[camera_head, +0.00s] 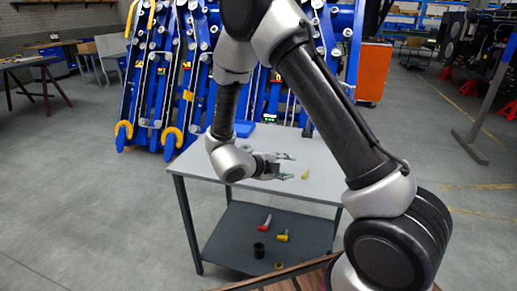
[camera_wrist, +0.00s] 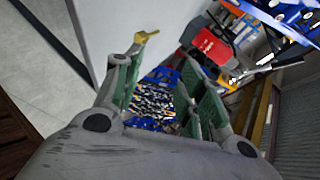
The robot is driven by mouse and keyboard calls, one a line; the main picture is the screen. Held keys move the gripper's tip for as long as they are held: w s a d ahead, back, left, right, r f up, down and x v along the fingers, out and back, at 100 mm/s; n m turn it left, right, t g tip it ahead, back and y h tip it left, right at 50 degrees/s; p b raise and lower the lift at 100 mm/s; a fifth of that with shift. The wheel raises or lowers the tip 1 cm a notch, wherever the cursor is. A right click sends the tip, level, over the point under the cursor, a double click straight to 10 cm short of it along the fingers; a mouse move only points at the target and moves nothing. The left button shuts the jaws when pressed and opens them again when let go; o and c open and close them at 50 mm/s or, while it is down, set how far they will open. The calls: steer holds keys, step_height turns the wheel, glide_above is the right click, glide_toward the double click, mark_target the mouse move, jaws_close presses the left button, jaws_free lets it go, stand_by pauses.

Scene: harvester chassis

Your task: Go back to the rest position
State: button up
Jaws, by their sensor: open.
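My gripper (camera_head: 287,166) is low over the grey table (camera_head: 215,160), its two fingers spread and pointing right. In the wrist view, the green-lined fingers of my gripper (camera_wrist: 162,80) are apart, and no held object shows between them. A small yellow part (camera_head: 305,174) lies on the tabletop just beyond the fingertips. It also shows past the left finger in the wrist view (camera_wrist: 147,37). My arm arches above the table and hides part of it.
A lower shelf (camera_head: 225,240) holds a red-ended part (camera_head: 265,222), a yellow-ended part (camera_head: 283,236) and a black cylinder (camera_head: 259,250). The blue chassis (camera_head: 165,75) stands behind; floor is open at left.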

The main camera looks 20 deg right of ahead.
steer(key=shift+w, duration=0.1)
steer(key=w+a+r+n+t+y, duration=0.25)
steer(key=w+r+n+y, duration=0.2)
steer(key=r, duration=0.25)
steer(key=w+a+r+n+t+y, duration=0.1)
steer(key=w+r+n+t+y, duration=0.2)
steer(key=r+n+y, duration=0.25)
steer(key=s+a+r+n+y, duration=0.25)
steer(key=s+r+n, duration=0.2)
steer(key=r, duration=0.25)
steer(key=s+d+r+n+g, duration=0.1)
steer(key=s+d+n, duration=0.3)
steer(key=s, duration=0.5)
steer(key=s+d+r+n+g, duration=0.2)
steer(key=s+d+n+g, duration=0.1)
steer(key=s, duration=0.6)
steer(key=s+d+r+n+g, duration=0.1)
steer(key=s+d+n+g, duration=0.1)
steer(key=s+d+n, duration=0.3)
steer(key=s+n, duration=0.1)
steer(key=s, duration=0.3)
steer(key=shift+s+r+h, duration=0.2)
steer(key=shift+s+h, duration=0.1)
steer(key=shift+h, duration=0.05)
steer(key=shift+g, duration=0.25)
steer(key=shift+c, duration=0.5)
